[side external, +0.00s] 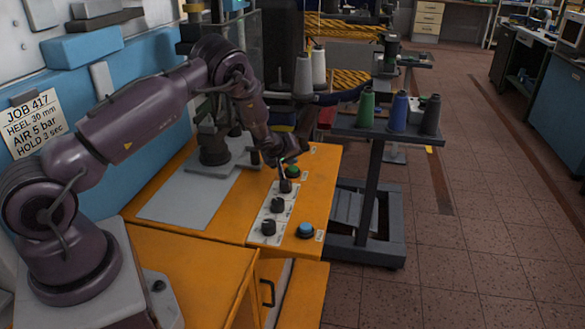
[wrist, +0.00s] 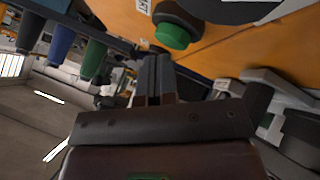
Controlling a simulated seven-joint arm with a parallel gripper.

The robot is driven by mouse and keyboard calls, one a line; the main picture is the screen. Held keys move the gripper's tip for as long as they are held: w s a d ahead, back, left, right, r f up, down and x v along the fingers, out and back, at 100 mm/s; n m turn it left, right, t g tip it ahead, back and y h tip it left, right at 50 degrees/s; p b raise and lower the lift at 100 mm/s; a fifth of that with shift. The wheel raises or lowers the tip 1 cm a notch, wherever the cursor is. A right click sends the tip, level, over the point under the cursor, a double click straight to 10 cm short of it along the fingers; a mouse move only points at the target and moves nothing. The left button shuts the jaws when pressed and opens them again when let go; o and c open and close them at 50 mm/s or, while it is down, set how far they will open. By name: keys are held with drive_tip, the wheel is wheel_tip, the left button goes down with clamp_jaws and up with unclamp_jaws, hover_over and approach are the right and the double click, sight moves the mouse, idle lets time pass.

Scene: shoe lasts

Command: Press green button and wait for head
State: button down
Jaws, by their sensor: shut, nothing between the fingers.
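The green button (side external: 293,171) sits in a dark round housing on the orange bench top, near its right edge. It also shows in the wrist view (wrist: 172,37), just beyond my fingertips. My gripper (side external: 284,166) is shut and empty, close to the button and over the end of the knob row. Whether the fingers touch the button cannot be told, but the wrist view seems to show a small gap.
A light panel with several black knobs (side external: 278,205) runs along the bench, with a blue button (side external: 306,230) beside it. A grey plate (side external: 180,205) lies left. A dark stand (side external: 375,130) with thread cones is to the right.

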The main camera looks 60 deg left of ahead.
sight(290, 167)
drive_tip(key=shift+f, duration=0.55)
idle(0.6)
drive_tip(key=shift+r, duration=0.95)
drive_tip(key=shift+r, duration=0.1)
drive_tip(key=shift+r, duration=2.4)
